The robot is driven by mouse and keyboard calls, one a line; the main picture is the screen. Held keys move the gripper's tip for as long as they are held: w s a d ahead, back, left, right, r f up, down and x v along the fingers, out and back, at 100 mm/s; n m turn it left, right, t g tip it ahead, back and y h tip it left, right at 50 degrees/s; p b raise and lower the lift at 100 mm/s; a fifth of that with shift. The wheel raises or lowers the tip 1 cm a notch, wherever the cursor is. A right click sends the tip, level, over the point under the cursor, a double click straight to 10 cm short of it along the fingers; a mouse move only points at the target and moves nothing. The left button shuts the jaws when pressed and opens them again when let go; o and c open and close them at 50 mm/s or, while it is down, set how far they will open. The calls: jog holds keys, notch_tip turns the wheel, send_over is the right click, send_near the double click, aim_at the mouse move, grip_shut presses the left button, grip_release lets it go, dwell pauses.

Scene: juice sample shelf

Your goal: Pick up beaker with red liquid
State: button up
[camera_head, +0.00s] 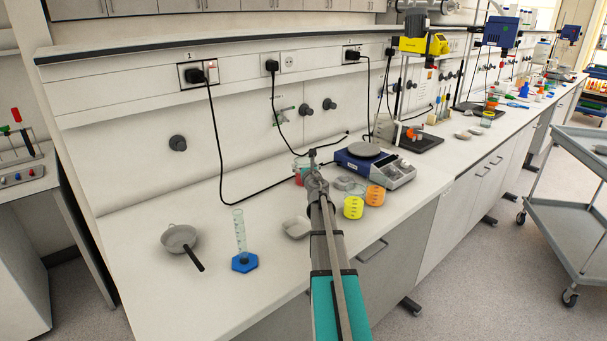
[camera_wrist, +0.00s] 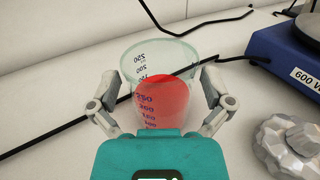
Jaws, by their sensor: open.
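The beaker with red liquid (camera_wrist: 166,103) stands upright on the bench in the wrist view, with a marked scale on its wall. My gripper (camera_wrist: 166,98) is open, with one finger on each side of this beaker. I cannot tell whether the fingers touch the glass.
A blue-and-white hotplate (camera_head: 375,166) stands to the right. Yellow (camera_head: 353,207) and orange (camera_head: 375,195) beakers stand near the front edge. A measuring cylinder (camera_head: 240,232) and a grey pan (camera_head: 180,238) stand at left. Black cables (camera_head: 225,160) hang behind.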

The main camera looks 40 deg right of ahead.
aim_at(302, 159)
jog(key=shift+x, duration=1.65)
jog(key=shift+c, duration=0.3)
jog(key=c, duration=0.9)
